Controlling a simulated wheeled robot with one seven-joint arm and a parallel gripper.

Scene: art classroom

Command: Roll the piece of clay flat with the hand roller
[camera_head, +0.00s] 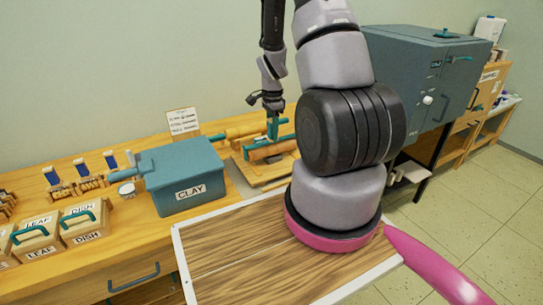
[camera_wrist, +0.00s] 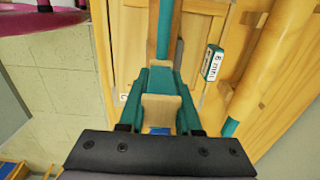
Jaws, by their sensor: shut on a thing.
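My gripper (camera_head: 272,112) hangs over the back of the bench, pointing down. It is shut on the hand roller's teal handle (camera_head: 272,129), at the wooden board (camera_head: 262,173). In the wrist view my gripper's fingers (camera_wrist: 160,105) close on a pale wooden and teal part of the roller. A brown-orange cylinder (camera_head: 270,150) lies across the board just below; I cannot tell whether it is the roller's drum or the clay. No other piece of clay shows clearly. A lidded teal box labelled CLAY (camera_head: 187,190) stands to the left.
A wooden rolling pin (camera_head: 247,129) with teal handles lies behind the board; it also shows in the wrist view (camera_wrist: 270,55). A lettered card (camera_head: 183,122) stands near the wall. Handled LEAF and DISH boxes (camera_head: 85,225) sit at left. A blue-grey kiln (camera_head: 425,75) stands right.

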